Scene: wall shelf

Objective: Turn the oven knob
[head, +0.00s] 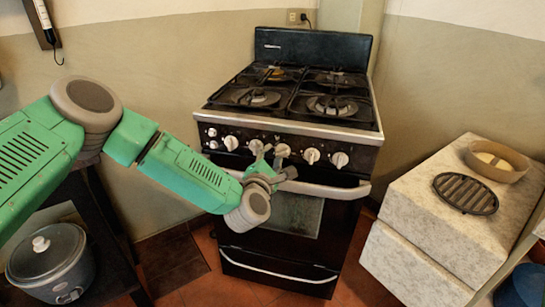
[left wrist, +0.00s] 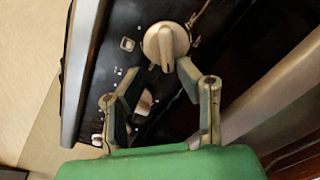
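The black oven (head: 270,241) stands against the back wall, with a row of white knobs along its front panel. My left gripper (head: 274,163) is at the panel, in front of the middle knobs. In the left wrist view my left gripper (left wrist: 159,70) has its two fingers spread apart with nothing held. A round pale knob (left wrist: 166,43) with a raised grip bar lies just beyond the fingertips. Another knob (left wrist: 144,103) shows between the fingers, partly hidden. Contact with any knob cannot be told. My right gripper is not in view.
The oven door handle (head: 330,191) runs just below the knobs, close to my left gripper. A pale stone counter (head: 420,225) with a round grate (head: 465,193) and a bowl (head: 497,160) stands at the right. A rice cooker (head: 50,262) sits at lower left.

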